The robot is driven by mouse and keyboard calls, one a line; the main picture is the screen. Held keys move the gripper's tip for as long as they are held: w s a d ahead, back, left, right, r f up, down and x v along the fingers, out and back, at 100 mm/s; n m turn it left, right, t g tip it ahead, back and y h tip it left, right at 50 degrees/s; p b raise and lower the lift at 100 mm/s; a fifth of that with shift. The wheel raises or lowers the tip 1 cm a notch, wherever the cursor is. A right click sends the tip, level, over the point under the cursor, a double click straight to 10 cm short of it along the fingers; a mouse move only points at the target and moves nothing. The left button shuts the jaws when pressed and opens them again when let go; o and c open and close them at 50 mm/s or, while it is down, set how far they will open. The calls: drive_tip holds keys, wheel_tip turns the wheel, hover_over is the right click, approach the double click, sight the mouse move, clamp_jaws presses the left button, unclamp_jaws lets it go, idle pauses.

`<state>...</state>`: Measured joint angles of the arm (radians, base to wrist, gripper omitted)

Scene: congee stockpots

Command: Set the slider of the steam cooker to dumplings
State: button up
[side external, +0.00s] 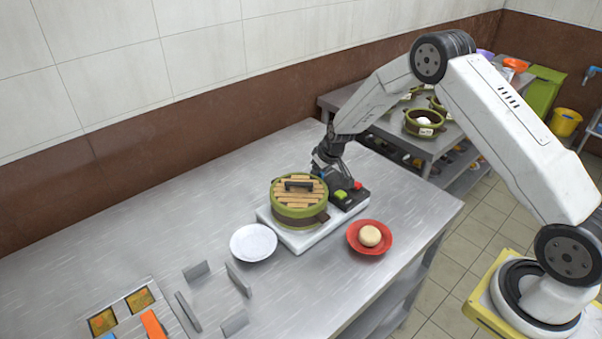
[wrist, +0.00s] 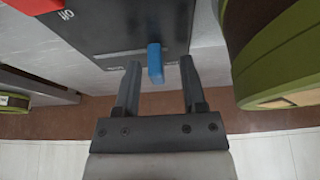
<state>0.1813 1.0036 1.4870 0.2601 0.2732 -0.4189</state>
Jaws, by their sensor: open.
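The steam cooker (side external: 298,213) is a green pot with a slatted wooden lid on a white base. Its dark control panel (side external: 349,193) carries a green and a red button; in the wrist view the panel (wrist: 110,30) shows a red part and an "off" label. The blue slider (wrist: 155,60) sits near the panel's edge, with small labels beside it too cut off to read. My gripper (wrist: 159,78) is open. Its fingertips stand on either side of the slider, with a gap on each side.
A white plate (side external: 253,242) and a red plate (side external: 384,248) with a pale bun (side external: 370,236) stand close to the cooker. Upright grey plates (side external: 238,279) and a tray (side external: 121,308) lie at front left.

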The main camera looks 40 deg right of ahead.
drive_tip(key=v, duration=0.7)
drive_tip(key=shift+s+r, duration=0.2)
drive_tip(key=shift+r, duration=0.15)
idle(0.4)
drive_tip(key=s+a+r, duration=0.2)
drive_tip(key=s+a, duration=0.1)
drive_tip(key=s, duration=0.5)
drive_tip(key=s+a+r+g, duration=0.1)
drive_tip(key=s+a+r, duration=0.2)
drive_tip(key=s, duration=0.6)
drive_tip(key=s+a+r, duration=0.2)
drive_tip(key=s+a, duration=0.1)
drive_tip(key=s, duration=0.6)
drive_tip(key=shift+r+g, duration=0.2)
drive_tip(key=shift+g, duration=0.2)
